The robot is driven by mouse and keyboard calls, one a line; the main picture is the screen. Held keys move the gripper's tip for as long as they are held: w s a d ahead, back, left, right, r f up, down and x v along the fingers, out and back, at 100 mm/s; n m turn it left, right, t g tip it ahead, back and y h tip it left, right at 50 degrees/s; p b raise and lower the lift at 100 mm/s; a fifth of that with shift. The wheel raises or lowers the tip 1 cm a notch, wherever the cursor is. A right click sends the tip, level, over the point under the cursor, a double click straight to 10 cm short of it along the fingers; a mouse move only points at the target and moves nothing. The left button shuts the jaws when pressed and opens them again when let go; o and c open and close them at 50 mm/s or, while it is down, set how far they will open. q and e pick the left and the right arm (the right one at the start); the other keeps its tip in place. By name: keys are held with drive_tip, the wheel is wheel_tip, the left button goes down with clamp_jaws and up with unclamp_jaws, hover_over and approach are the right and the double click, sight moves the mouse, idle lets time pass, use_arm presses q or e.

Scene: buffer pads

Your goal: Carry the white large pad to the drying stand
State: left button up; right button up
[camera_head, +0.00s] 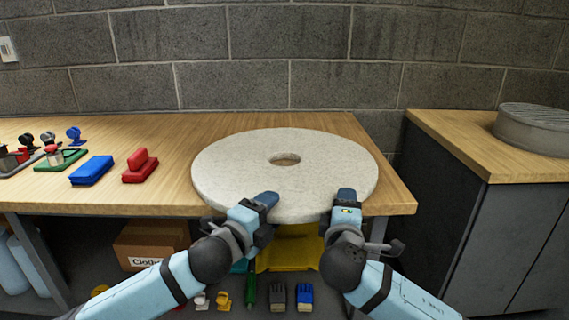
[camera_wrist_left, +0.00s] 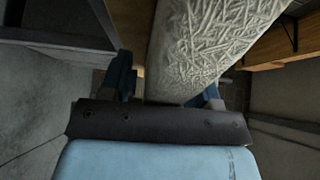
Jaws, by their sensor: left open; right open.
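The white large pad (camera_head: 240,165) is a thick round disc with a centre hole. It lies flat on the wooden table (camera_head: 160,125), its near edge reaching past the table's front edge. My left gripper (camera_head: 267,199) is at the pad's near edge, left of its middle. In the left wrist view the pad (camera_wrist_left: 205,45) reaches between the open fingers of my left gripper (camera_wrist_left: 165,88). My right gripper (camera_head: 346,195) is open at the pad's near right edge; whether it touches is unclear. The drying stand may be the round grey slatted piece (camera_head: 535,128) on the right cabinet.
A blue block (camera_head: 92,170) and a red block (camera_head: 140,167) lie left of the pad. Several small tools stand further left. A gap separates the table from the dark cabinet (camera_head: 450,200). A cardboard box (camera_head: 150,245) and a yellow item (camera_head: 290,248) are below the table.

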use_arm(q)
clamp_jaws()
use_arm(e)
clamp_jaws()
